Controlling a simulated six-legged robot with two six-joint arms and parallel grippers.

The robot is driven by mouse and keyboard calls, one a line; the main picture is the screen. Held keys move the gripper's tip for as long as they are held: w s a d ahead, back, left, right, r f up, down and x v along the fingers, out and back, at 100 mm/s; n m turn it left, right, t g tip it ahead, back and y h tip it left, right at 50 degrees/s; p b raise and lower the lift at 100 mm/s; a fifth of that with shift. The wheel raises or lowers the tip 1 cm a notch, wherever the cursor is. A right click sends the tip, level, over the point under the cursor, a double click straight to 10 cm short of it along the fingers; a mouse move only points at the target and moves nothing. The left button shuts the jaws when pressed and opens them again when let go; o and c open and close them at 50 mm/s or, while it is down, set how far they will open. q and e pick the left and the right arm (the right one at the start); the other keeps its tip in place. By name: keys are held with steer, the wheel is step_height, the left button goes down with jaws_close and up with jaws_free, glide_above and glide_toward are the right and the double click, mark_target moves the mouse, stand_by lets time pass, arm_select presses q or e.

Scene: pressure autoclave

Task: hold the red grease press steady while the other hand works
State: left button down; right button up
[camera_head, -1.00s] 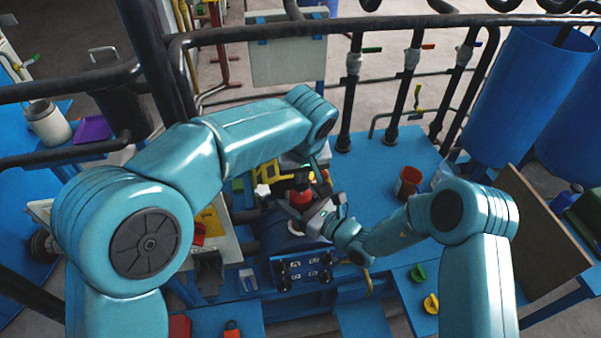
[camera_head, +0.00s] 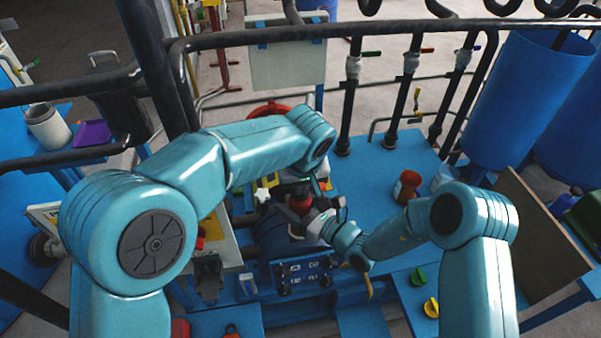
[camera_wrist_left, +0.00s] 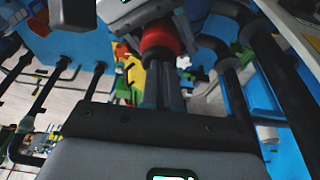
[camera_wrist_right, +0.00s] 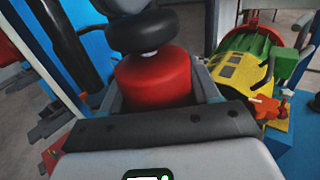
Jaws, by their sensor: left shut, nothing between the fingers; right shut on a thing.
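The red grease press (camera_head: 300,203) is a short red cylinder, standing near the middle of the blue bench in the head view. In the right wrist view the red press (camera_wrist_right: 155,78) sits between the fingers of my right gripper, under a black rounded knob (camera_wrist_right: 142,30). My right gripper (camera_head: 308,220) is shut on it. My left gripper (camera_wrist_left: 161,72) is shut and empty; its fingers point at the red press (camera_wrist_left: 160,38), close to it. I cannot tell whether they touch it. In the head view my left arm hides most of the left gripper.
Black pipe rails cross behind the bench. A red-brown cup (camera_head: 407,186) stands to the right on the blue bench (camera_head: 365,165). Yellow and green knobs (camera_head: 431,307) are at front right. A panel with several switches (camera_head: 303,273) lies in front of the press. Blue tanks (camera_head: 515,90) stand at right.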

arm_select(q)
step_height(320, 180, up, 4)
steer(key=shift+f, duration=0.2)
arm_select(e)
steer(key=shift+w+r, duration=0.1)
arm_select(q)
steer(key=v, duration=1)
steer(key=shift+r, duration=0.3)
stand_by(0.4)
step_height(320, 180, up, 2)
steer(key=shift+w+r, duration=0.1)
stand_by(0.3)
